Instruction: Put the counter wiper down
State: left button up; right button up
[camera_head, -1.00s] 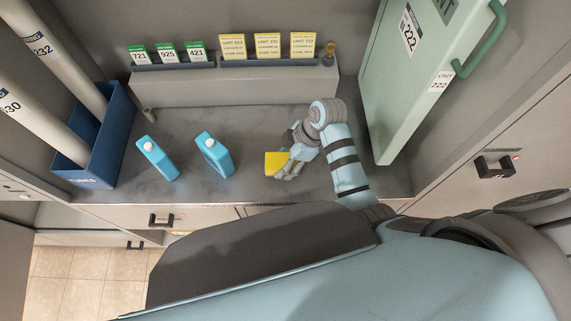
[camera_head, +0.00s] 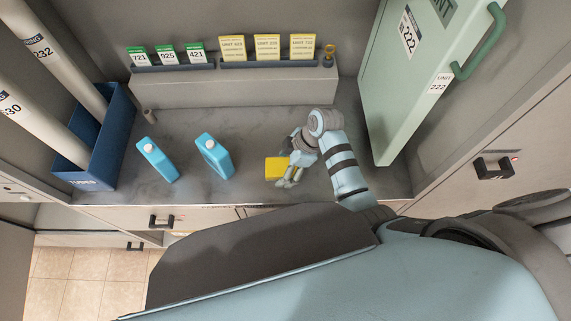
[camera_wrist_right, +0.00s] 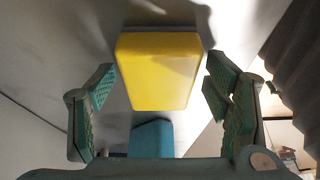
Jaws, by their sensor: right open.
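My right gripper (camera_head: 289,180) is at the block's right side in the head view. In the right wrist view the gripper (camera_wrist_right: 160,105) has its fingers spread wide, with gaps between them and the block. My left gripper is not in view.
A blue tube bin (camera_head: 104,142) is at far left. A card rack (camera_head: 235,88) lines the back. An open green door (camera_head: 405,90) stands at right.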

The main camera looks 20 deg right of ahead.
jog(key=shift+r+b, duration=0.35)
jog(key=shift+b, duration=0.15)
jog(key=p+v, duration=0.3)
jog(key=v, duration=1.1)
jog(key=shift+s+d, duration=0.2)
jog(key=shift+s, duration=0.1)
